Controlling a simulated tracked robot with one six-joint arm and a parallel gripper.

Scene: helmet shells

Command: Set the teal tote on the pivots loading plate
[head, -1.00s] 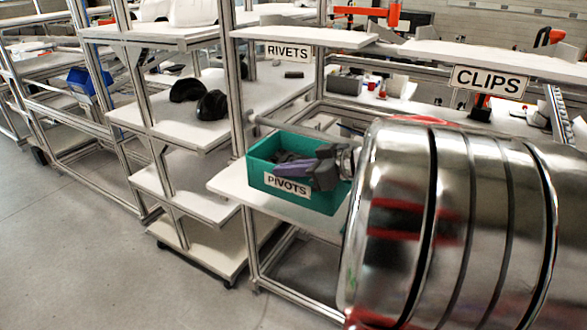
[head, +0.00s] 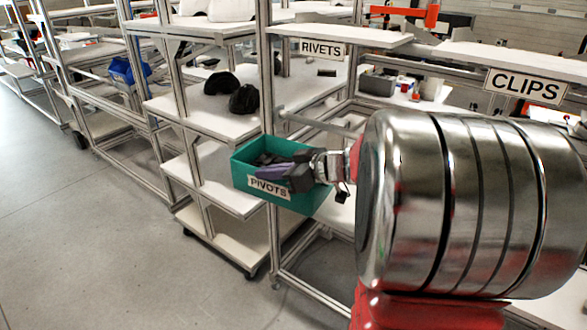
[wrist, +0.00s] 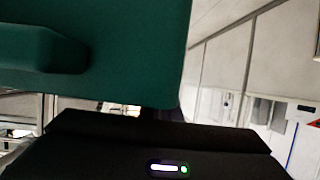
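The teal tote (head: 242,174) is in the middle of the head view, with a PIVOTS label on its front and dark parts inside. My gripper (head: 284,172) reaches in from the right and appears shut on the tote, which hangs in front of the rack. The fingertips' contact is hidden. In the wrist view the tote (wrist: 130,60) fills the upper left, close against my dark gripper body. I cannot tell which surface is the pivots loading plate; the readable shelf signs say RIVETS (head: 322,48) and CLIPS (head: 526,86).
Shelf racks run along the back and left. Two black helmet shells (head: 243,98) stand on a white shelf behind the tote. A blue bin (head: 128,70) is further left. The grey floor (head: 90,230) at front left is clear. Rack posts stand close behind the tote.

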